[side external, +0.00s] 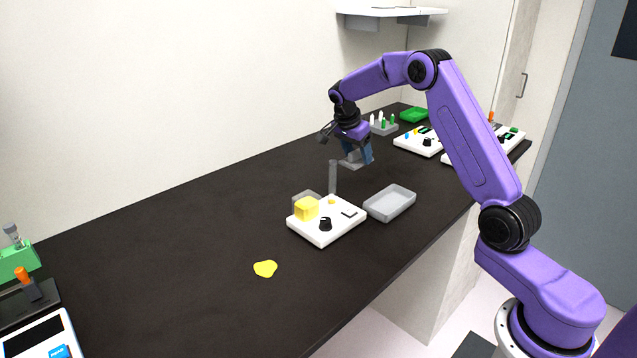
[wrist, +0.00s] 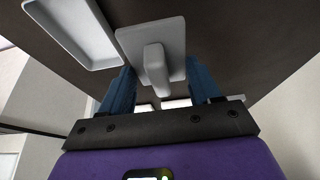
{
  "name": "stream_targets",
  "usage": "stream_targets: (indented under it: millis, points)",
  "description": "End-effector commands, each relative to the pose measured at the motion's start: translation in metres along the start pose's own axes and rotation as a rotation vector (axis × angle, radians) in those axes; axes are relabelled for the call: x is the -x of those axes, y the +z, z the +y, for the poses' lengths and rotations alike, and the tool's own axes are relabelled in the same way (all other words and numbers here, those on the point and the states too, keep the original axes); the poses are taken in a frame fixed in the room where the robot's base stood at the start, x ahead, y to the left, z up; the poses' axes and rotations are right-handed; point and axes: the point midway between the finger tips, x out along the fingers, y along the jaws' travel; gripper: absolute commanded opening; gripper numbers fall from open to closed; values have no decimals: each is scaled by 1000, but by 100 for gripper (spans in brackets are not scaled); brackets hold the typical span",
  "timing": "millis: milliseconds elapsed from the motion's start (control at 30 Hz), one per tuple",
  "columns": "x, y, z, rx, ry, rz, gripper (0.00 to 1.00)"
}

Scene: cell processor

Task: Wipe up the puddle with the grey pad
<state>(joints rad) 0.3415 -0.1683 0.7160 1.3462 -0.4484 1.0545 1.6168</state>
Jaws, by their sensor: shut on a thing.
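The puddle (side external: 265,268) is a small yellow patch on the dark bench, toward the front in the side view. My gripper (side external: 357,158) is up over the bench, behind the white device and well away from the puddle. It is shut on the grey pad (side external: 350,163). In the wrist view the pad (wrist: 133,43) is a flat grey square plate with an upright handle, and the blue fingers of my gripper (wrist: 156,88) stand on either side of that handle. The puddle does not show in the wrist view.
A white device (side external: 325,238) with a yellow block (side external: 307,209) and a clear upright piece (side external: 333,177) stands between my gripper and the puddle. A grey tray (side external: 390,203) is beside it. The bench around the puddle is clear. More equipment stands at the back and front left.

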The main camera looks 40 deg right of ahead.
Motion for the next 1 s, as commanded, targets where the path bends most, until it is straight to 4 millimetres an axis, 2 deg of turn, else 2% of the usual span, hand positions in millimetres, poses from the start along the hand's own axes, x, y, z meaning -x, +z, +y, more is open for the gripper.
stream_targets:
  millis: [167,400,567,867,1000]
  points:
    - [20,-9,-1,-3,-7,2,8]
    - [75,-31,-1,-3,-7,2,8]
    - [102,-42,-1,-2,-5,0,8]
    - [128,20,-10,77,-32,-3,8]
    - [147,64,-11,132,-55,-4,8]
